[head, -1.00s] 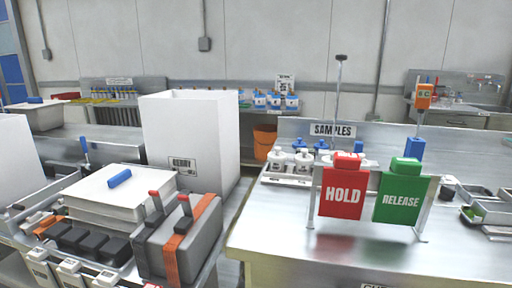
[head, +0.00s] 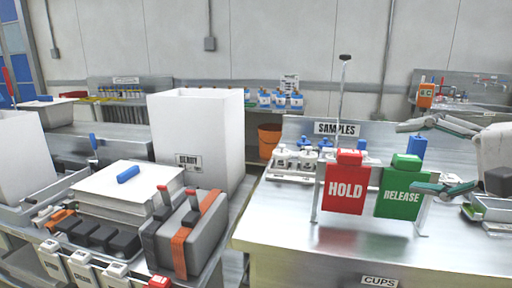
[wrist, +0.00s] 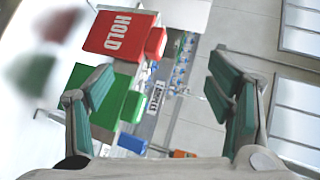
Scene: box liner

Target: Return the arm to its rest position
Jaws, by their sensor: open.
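My gripper (head: 446,157) is in the head view at the right, its two fingers spread wide apart with nothing between them. Its lower finger overlaps the edge of the green RELEASE sign (head: 397,201) in the picture; I cannot tell whether they touch. In the wrist view my gripper (wrist: 160,105) is open, with green pads on both fingers. The red HOLD sign (wrist: 118,34) and the green sign (wrist: 112,103) show beyond the left finger. The red HOLD sign (head: 344,190) stands upright in its frame on the steel table.
A steel table (head: 300,240) carries the signs, a SAMPLES plate (head: 337,129) and white bottles. The table's front is clear.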

